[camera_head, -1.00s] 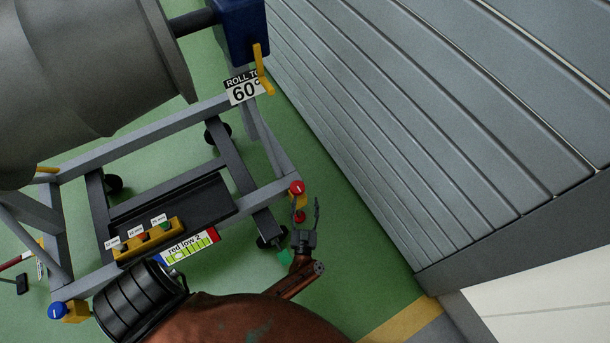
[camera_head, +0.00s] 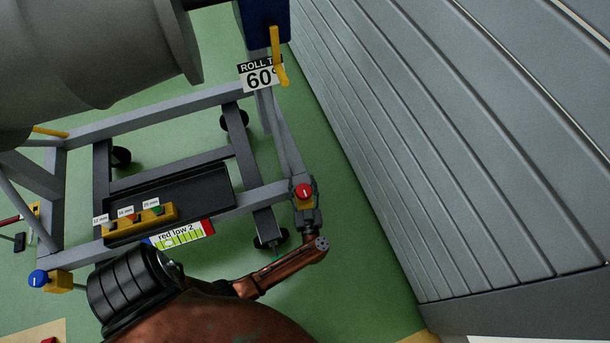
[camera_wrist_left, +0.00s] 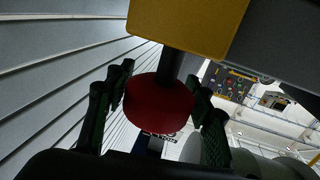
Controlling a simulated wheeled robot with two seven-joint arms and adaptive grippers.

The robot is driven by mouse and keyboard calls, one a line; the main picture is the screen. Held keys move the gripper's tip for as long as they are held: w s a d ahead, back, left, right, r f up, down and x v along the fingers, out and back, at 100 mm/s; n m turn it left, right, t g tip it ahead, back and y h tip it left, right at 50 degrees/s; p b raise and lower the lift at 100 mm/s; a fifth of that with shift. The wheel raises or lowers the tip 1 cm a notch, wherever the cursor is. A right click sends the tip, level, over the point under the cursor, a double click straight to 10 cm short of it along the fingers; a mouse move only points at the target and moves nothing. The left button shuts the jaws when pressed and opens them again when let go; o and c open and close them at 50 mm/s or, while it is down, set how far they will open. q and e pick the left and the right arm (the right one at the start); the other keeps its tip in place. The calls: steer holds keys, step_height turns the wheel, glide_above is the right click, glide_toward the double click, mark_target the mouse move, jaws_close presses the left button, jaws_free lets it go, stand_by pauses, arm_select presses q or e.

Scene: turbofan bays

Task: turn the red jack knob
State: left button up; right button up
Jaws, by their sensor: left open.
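In the left wrist view, a red round knob (camera_wrist_left: 160,102) on a dark shaft sticks out from the yellow block (camera_wrist_left: 190,22). My left gripper (camera_head: 305,212) is at the block, its fingers open on both sides of this knob in the left wrist view. Whether the fingers touch it, I cannot tell. My right gripper is not in view.
A blue knob (camera_head: 38,278) on another yellow block is at the stand's left front corner. A tray with a yellow button box (camera_head: 140,223) and a "red low 2" label (camera_head: 180,236) lie between. A grey slatted wall (camera_head: 440,150) stands at the right. Green floor lies between.

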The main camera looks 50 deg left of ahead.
arm_select(q)
steer(key=shift+x, duration=1.2)
steer(key=shift+w+d, duration=0.1)
steer(key=shift+c, duration=0.3)
steer(key=c, duration=1.1)
steer(key=shift+d+f, duration=0.1)
